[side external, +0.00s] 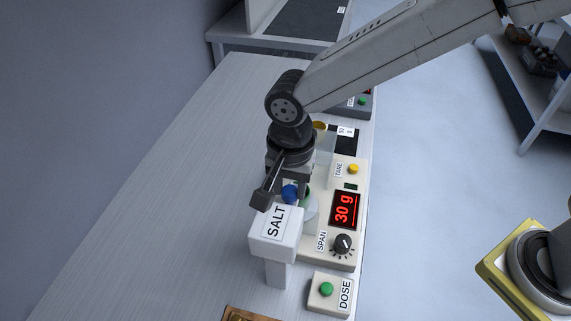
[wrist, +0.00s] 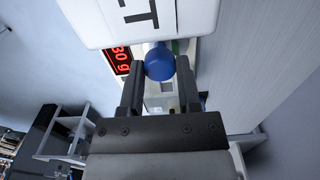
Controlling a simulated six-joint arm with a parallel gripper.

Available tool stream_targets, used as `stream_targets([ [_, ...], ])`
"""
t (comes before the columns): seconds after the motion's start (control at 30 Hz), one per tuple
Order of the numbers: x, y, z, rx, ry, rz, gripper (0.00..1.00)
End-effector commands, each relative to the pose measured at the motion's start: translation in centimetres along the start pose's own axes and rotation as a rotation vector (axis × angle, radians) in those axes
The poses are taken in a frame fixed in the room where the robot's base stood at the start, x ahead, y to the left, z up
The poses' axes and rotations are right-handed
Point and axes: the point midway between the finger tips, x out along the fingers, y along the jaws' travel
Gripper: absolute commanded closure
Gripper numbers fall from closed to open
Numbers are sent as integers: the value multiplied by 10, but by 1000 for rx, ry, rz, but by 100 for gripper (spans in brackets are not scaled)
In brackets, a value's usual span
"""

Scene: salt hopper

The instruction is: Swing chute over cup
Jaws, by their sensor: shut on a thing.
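The white salt hopper (side external: 277,235), labelled SALT, stands on a post at the front of the bench; its underside edge shows at the top of the wrist view (wrist: 198,18). A blue ball knob (side external: 290,193) sits beside it, and it also shows in the wrist view (wrist: 159,64). My gripper (wrist: 160,72) is shut on the knob, one finger on each side. In the side view my gripper (side external: 289,186) reaches down behind the hopper. The chute itself cannot be made out.
A cream scale (side external: 347,256) with a red display reading 30 g (side external: 345,210), a TARE button and a SPAN dial stands right of the hopper. A DOSE box (side external: 330,294) with a green button is in front. The bench's left side (side external: 190,180) is clear.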

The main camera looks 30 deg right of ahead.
Motion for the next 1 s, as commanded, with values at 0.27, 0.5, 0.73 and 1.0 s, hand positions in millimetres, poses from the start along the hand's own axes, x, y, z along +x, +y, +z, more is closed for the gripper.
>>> stream_targets([
  [0.27, 0, 1, 0, 3, -1, 4, 29],
  [0.5, 0, 1, 0, 1, -1, 4, 22],
  [0.73, -4, 0, 0, 0, -1, 2, 22],
  [1.0, -30, 0, 0, 0, 0, -1, 22],
])
